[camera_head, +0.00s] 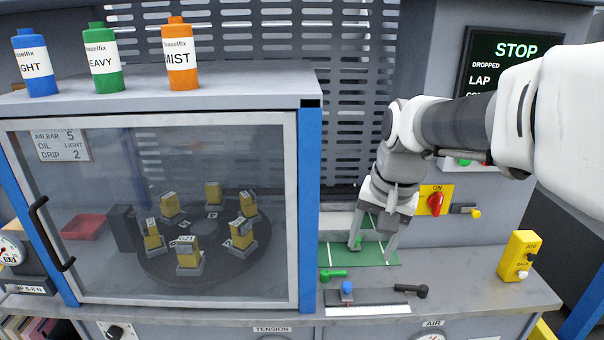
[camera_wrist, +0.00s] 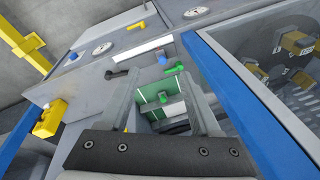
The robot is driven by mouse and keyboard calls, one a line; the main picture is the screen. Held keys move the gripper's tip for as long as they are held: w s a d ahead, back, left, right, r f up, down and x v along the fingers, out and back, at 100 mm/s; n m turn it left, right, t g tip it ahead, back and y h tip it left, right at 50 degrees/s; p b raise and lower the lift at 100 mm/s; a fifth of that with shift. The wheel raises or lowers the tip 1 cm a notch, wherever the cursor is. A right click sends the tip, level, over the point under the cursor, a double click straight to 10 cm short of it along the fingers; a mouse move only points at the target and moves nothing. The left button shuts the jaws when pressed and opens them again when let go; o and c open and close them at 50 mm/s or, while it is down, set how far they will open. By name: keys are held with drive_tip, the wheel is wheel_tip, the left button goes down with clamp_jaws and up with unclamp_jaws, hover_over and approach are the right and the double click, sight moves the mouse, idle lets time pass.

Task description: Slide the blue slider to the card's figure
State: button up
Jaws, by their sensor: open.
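The blue slider (camera_head: 347,288) stands near the left end of a pale scale strip (camera_head: 375,311) at the bench front. The slider also shows in the wrist view (camera_wrist: 162,59), beyond my fingertips. The scale's figures are too small to read. A card (camera_head: 60,146) behind the cabinet glass seems to read AIR BAR 5, OIL LIGHT, DRIP 2. My gripper (camera_head: 374,251) is open and points down over a green mat (camera_head: 372,257), behind the slider and apart from it. In the wrist view, a small green part (camera_wrist: 163,97) shows between the fingers.
A green lever (camera_head: 334,274) and a black-knobbed handle (camera_head: 412,290) flank the slider closely. The glass cabinet with its blue post (camera_head: 309,210) stands at left. A red knob (camera_head: 436,202) and a yellow box (camera_head: 518,256) are at right. The bench between is clear.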

drive_tip(key=w+f+m+g+p, duration=0.1)
drive_tip(key=w+f+m+p, duration=0.1)
drive_tip(key=w, duration=0.5)
drive_tip(key=m+g+p, duration=0.1)
drive_tip(key=m+p, duration=0.1)
hover_over(347, 284)
wheel_tip(347, 284, down, 3)
drive_tip(key=shift+h, duration=0.4)
wheel_tip(347, 284, down, 18)
drive_tip(key=shift+r, duration=0.1)
drive_tip(key=shift+c, duration=0.2)
clamp_jaws()
idle(0.5)
